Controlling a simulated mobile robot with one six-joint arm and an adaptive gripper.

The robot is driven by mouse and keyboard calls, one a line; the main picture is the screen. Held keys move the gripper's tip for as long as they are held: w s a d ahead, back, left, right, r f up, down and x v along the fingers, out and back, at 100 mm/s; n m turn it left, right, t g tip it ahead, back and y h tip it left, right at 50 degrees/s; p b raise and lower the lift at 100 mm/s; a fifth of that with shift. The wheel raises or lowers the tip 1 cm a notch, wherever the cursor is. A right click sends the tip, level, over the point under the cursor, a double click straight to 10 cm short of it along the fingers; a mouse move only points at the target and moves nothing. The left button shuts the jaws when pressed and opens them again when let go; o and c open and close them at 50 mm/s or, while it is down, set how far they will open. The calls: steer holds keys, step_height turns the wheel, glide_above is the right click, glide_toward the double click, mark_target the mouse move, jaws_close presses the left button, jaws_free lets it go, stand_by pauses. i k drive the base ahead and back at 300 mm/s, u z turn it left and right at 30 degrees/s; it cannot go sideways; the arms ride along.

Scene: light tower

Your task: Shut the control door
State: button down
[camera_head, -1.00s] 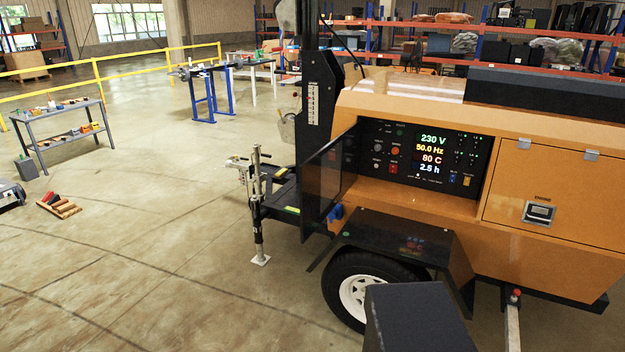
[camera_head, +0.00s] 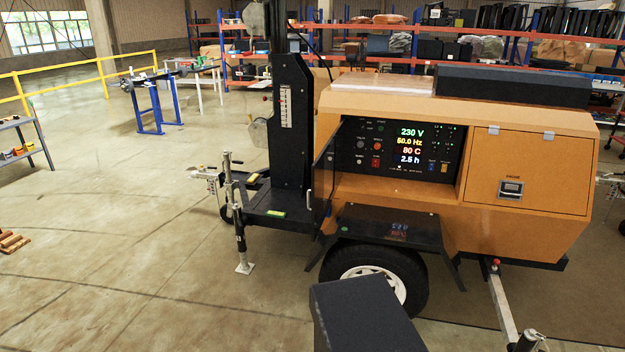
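The control door (camera_head: 323,178) is a dark panel at the left side of the control recess on the orange light tower (camera_head: 400,112). It stands open, swung outward, and shows nearly edge-on with a small handle on its edge. The control panel (camera_head: 377,150) is uncovered, with lit readouts of 230 V, 50.0 Hz, 80 C and 2.5 h, buttons and switches. My gripper is not in view.
The black fender (camera_head: 390,228) and wheel (camera_head: 372,277) stick out below the recess. A jack stand (camera_head: 236,215) and an outrigger (camera_head: 502,310) stand on either side. A latched orange hatch (camera_head: 527,172) is closed. Open floor (camera_head: 130,240) lies to the left.

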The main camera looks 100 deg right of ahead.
mark_target(327, 170)
steer(key=z, duration=0.1)
steer(key=i, duration=0.6)
steer(key=z, duration=1.2)
steer(key=k, duration=0.15)
steer(key=z, duration=2.6)
